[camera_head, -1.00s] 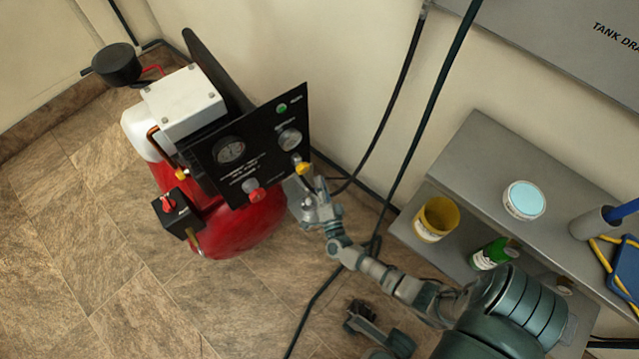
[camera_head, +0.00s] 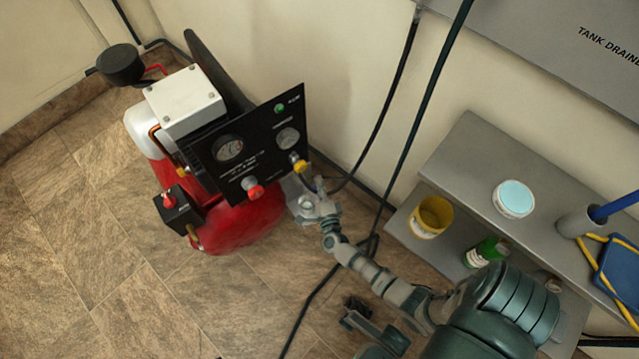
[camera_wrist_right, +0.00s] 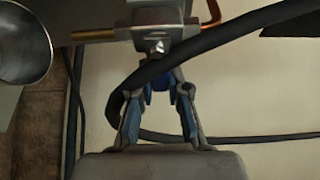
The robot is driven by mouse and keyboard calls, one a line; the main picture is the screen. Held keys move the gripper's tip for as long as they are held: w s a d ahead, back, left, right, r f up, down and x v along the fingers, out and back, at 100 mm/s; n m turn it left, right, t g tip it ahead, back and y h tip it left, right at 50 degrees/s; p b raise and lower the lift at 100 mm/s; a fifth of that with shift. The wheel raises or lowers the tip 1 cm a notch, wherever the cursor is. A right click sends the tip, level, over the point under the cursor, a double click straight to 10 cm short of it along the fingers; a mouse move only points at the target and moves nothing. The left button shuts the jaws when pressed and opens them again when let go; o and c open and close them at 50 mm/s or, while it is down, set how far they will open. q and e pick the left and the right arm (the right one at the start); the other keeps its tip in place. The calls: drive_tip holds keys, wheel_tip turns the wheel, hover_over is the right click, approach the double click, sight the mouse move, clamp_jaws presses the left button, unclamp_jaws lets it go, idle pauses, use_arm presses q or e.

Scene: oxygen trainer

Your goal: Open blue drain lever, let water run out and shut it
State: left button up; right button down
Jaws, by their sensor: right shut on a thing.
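The red and white compressor (camera_head: 235,228) stands on the floor at left, with a black gauge panel (camera_head: 258,145) on its front. My right gripper (camera_head: 319,186) reaches to just right of the panel's lower right edge. The right wrist view shows its two fingers (camera_wrist_right: 158,90) closed in on the blue drain lever (camera_wrist_right: 159,80), below a metal valve fitting (camera_wrist_right: 158,44). The fingers and a dark hose hide much of the lever, so its exact angle is unclear. A metal funnel-like cup (camera_wrist_right: 25,45) is at upper left there. No running water shows.
A grey shelf (camera_head: 470,150) at right holds a yellow cup (camera_head: 431,217), a green bottle (camera_head: 487,252) and a white tub with pale blue top (camera_head: 514,198). Dark hoses (camera_head: 425,110) hang down the wall near my right arm. The floor at left is clear.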

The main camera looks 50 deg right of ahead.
drive_tip(key=shift+s+d+f, duration=0.1)
drive_tip(key=shift+s+f, duration=0.05)
drive_tip(key=shift+f, duration=0.1)
drive_tip(key=c, duration=1.2)
unclamp_jaws()
drive_tip(key=shift+o, duration=0.4)
drive_tip(key=v, duration=1.1)
drive_tip(key=shift+s+a, duration=0.25)
drive_tip(key=shift+s, duration=0.05)
